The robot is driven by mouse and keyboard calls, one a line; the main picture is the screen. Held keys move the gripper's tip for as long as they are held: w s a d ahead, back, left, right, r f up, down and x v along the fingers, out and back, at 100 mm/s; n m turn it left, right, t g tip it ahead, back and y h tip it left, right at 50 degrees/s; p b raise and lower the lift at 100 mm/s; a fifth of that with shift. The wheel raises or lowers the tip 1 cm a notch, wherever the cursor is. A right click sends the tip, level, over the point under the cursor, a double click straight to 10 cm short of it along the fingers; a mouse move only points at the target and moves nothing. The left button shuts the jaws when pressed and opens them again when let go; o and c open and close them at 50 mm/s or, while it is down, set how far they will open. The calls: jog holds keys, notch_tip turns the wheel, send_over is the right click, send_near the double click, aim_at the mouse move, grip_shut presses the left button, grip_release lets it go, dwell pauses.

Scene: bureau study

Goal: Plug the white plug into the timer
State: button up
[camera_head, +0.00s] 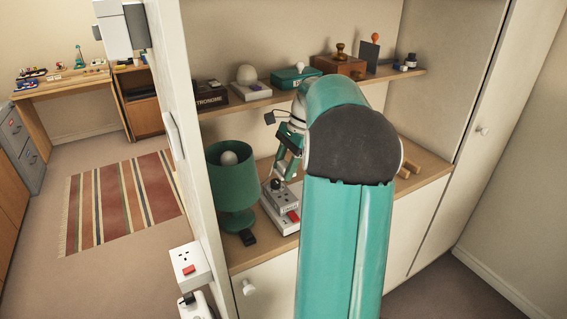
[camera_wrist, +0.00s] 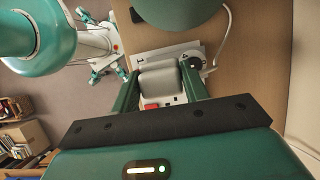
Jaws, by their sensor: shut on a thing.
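The timer (camera_head: 281,218) is a white block with a dark knob and a red switch. It lies on the wooden counter, right of the green lamp. My gripper (camera_head: 285,168) is just above the timer in the head view, pointing down. In the wrist view, its two green fingers are shut on a pale grey-white body, the white plug (camera_wrist: 158,77). A red switch (camera_wrist: 150,106) and part of a white housing show beyond the plug. The plug's pins are hidden, and I cannot tell whether they touch the timer.
The green lamp (camera_head: 232,185) stands close left of the gripper, with a black plug (camera_head: 248,238) by its base. A shelf (camera_head: 240,101) with several small objects is above. A wall socket (camera_head: 188,264) is on the partition's end. A white cord (camera_wrist: 222,40) curves across the counter.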

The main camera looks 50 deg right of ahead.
aim_at(280, 199)
jog(key=shift+s+f, duration=0.15)
jog(key=shift+f, duration=0.4)
jog(key=shift+s+f, duration=0.15)
jog(key=shift+f, duration=0.4)
jog(key=shift+w+a+f, duration=0.1)
jog(key=shift+w+f, duration=0.2)
jog(key=shift+f, duration=0.15)
jog(key=shift+s+f, duration=0.3)
jog(key=shift+f, duration=0.3)
jog(key=shift+w+f, duration=0.3)
jog(key=shift+f, duration=0.25)
jog(key=shift+s, duration=0.15)
jog(key=shift+f, duration=1.45)
jog(key=o, duration=1.1)
